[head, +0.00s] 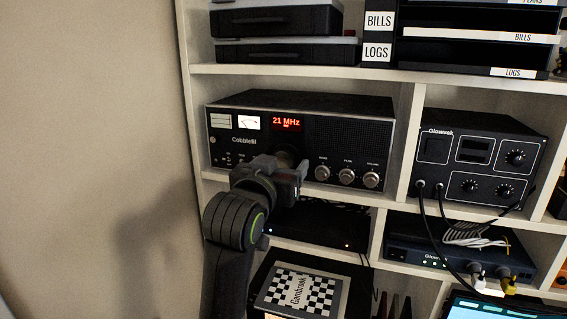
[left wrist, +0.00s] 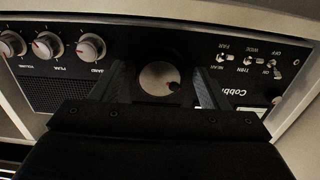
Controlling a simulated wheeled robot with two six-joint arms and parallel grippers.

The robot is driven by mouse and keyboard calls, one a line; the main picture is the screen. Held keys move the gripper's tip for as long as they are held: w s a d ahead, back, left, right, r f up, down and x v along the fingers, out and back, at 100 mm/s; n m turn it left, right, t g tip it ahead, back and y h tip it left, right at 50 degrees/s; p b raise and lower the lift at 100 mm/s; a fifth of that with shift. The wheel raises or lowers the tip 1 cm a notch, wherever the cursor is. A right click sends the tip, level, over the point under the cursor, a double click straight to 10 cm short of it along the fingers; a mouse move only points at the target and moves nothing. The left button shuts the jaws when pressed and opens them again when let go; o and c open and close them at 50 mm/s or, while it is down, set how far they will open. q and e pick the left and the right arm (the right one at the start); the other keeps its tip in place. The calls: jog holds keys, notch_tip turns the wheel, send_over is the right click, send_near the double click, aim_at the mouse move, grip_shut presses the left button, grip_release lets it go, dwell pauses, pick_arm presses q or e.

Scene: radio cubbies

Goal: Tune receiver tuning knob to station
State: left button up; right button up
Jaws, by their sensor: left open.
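The black Cobblefil receiver (head: 345,140) sits in a white cubby, its lit red display (head: 286,122) reading 21 MHz. Its large round tuning knob (left wrist: 158,78) shows in the left wrist view, with a dark mark toward its lower right. In the head view the knob is mostly hidden behind my gripper. My left gripper (head: 290,171) is at the receiver's front. Its fingers stand open on either side of the knob, with a visible gap at each side; I cannot tell how deep they reach. My right gripper is not in view.
Three small knobs (head: 347,176) lie right of the tuning knob, and toggle switches (left wrist: 247,62) show on its other side in the left wrist view. A Glowvek unit (head: 478,160) with cables stands in the right cubby. A white shelf (head: 300,72) runs above the receiver.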

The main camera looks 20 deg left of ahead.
pick_arm(q)
jog(key=shift+s+r, duration=0.1)
jog(key=shift+s, duration=0.1)
jog(key=shift+c, duration=0.3)
jog(key=c, duration=0.9)
jog(key=shift+m, duration=0.7)
jog(key=o, duration=1)
jog(key=shift+w, duration=0.15)
jog(key=shift+c, duration=0.2)
